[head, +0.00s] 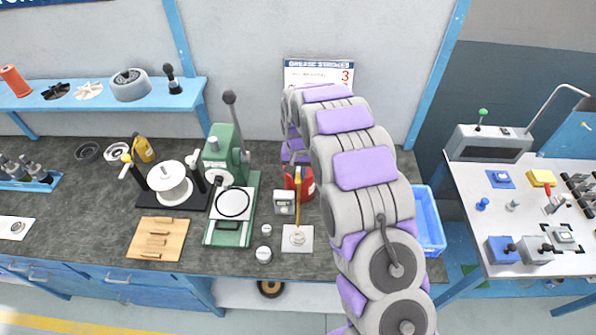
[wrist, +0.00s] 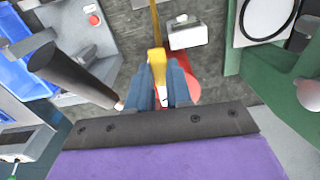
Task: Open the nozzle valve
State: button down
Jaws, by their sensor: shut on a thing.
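A red canister (head: 306,184) stands at the back of the dark bench, partly covered by my arm. It also shows as a red round shape behind my fingers in the wrist view (wrist: 192,86). A thin yellow tube (head: 297,213) runs from it toward a pale square plate (head: 288,246). My gripper (wrist: 160,90) is shut on a yellow handle (wrist: 157,60) at the canister, the handle's end between its two blue-grey fingers. I take this handle for the nozzle valve; its turn position is not clear. In the head view my gripper is largely hidden behind my arm.
A small white gauge box (head: 284,202) stands just left of the tube. A green press (head: 222,165) stands further left. A blue bin (head: 430,222) is right of my arm. In the wrist view a dark cylinder (wrist: 75,75) lies close on the left of my fingers.

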aim_at(297, 176)
jog(key=shift+s+f, duration=0.1)
jog(key=shift+s, duration=0.05)
jog(key=c, duration=1.2)
grip_release()
jog(key=shift+s+a, duration=0.1)
jog(key=shift+o, duration=0.9)
jog(key=shift+r, duration=0.3)
notch_tip(297, 176, up, 17)
jog(key=shift+w, duration=0.2)
jog(key=shift+a+f, duration=0.1)
jog(key=shift+f, duration=0.05)
